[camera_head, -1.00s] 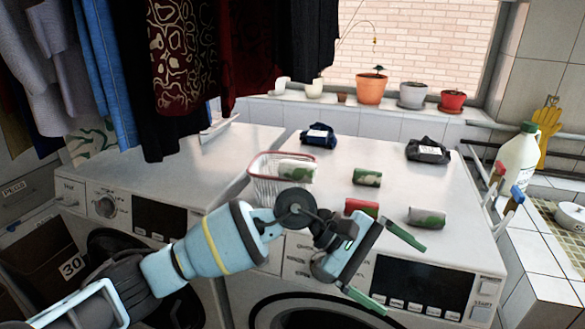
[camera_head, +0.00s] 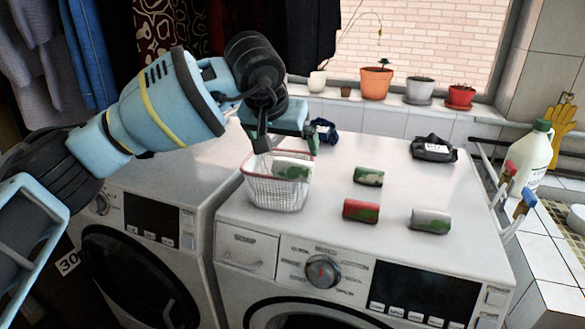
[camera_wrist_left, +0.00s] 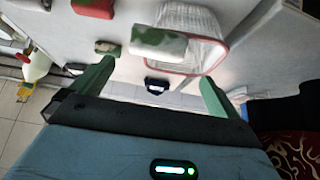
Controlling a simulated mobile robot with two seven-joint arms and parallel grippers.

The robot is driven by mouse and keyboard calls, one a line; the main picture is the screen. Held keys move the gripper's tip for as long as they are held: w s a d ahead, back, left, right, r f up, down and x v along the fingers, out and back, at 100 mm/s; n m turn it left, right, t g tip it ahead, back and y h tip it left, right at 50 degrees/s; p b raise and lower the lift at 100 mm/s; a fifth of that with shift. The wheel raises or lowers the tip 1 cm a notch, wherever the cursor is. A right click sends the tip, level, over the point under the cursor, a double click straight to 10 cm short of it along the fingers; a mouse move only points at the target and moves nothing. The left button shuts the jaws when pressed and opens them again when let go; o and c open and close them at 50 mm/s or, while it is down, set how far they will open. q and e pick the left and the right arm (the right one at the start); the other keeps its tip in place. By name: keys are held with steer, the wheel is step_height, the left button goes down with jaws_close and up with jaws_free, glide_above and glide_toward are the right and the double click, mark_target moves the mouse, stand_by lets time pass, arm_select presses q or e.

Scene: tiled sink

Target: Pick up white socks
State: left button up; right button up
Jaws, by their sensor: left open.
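A rolled white sock bundle with green patches (camera_head: 292,168) is at the white wire basket (camera_head: 275,194) with a red rim, on the right washing machine. It also shows in the left wrist view (camera_wrist_left: 158,41). A second white and green roll (camera_head: 430,221) lies on the machine top at the right. My left gripper (camera_head: 285,137) is open, just behind and above the basket, partly hidden by its own wrist. In the left wrist view its two green fingers (camera_wrist_left: 157,88) are spread with nothing held between them. My right gripper is not in view.
A green roll (camera_head: 368,176) and a red and green roll (camera_head: 361,210) lie right of the basket. Dark blue (camera_head: 323,131) and black (camera_head: 434,148) bundles lie behind. Clothes hang above left. A white bottle (camera_head: 527,156) stands at the right.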

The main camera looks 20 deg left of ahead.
mark_target(293, 159)
arm_select(q)
steer(key=shift+x, duration=1.25)
steer(key=shift+d+x, duration=0.15)
steer(key=shift+x, duration=1.15)
steer(key=shift+d+x, duration=0.15)
steer(key=shift+x, duration=1.15)
steer(key=c, duration=1.1)
steer(key=shift+r, duration=0.1)
